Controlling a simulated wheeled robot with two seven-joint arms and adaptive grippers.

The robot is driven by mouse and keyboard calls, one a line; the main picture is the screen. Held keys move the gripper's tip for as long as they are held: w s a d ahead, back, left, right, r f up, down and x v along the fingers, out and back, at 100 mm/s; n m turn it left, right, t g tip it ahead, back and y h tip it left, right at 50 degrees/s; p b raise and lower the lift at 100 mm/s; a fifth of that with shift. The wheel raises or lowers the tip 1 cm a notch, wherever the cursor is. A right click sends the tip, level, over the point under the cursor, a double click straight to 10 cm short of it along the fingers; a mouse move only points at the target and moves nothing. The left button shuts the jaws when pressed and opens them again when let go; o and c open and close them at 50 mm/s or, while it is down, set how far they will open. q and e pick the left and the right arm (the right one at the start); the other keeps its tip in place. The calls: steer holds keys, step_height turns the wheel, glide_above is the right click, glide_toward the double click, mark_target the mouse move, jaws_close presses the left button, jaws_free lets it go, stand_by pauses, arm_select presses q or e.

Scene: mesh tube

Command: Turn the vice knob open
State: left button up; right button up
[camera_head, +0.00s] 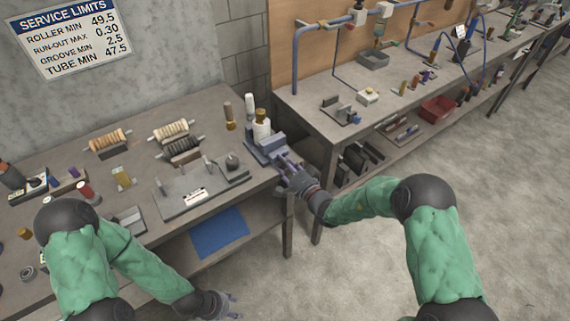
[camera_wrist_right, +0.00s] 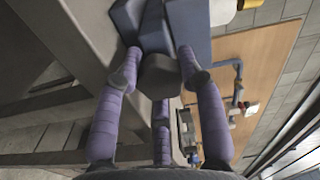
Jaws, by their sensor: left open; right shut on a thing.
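A blue vice (camera_head: 267,148) sits at the right end of the workbench in the head view. Its blue body (camera_wrist_right: 156,28) fills the top middle of the right wrist view. My right gripper (camera_head: 287,165) is at the vice's front. In the right wrist view its purple fingers (camera_wrist_right: 160,70) close around a dark round knob (camera_wrist_right: 160,76), which shows between the fingertips. The knob is hidden by the hand in the head view. My left gripper (camera_head: 232,305) hangs low in front of the bench, away from the vice, open and empty.
On the bench (camera_head: 150,235) are a grey plate fixture (camera_head: 190,195), wound rollers (camera_head: 171,130) and bottles (camera_head: 250,108) behind the vice. A blue mat (camera_head: 219,232) lies on the lower shelf. A second bench (camera_head: 395,130) stands right. The floor at right is clear.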

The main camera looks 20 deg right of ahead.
steer(key=shift+a, duration=0.2)
steer(key=o, duration=0.9)
steer(key=shift+a, duration=0.1)
steer(key=shift+s+d, duration=0.4)
steer(key=shift+s, duration=0.2)
steer(key=v, duration=1)
steer(key=shift+s, duration=0.4)
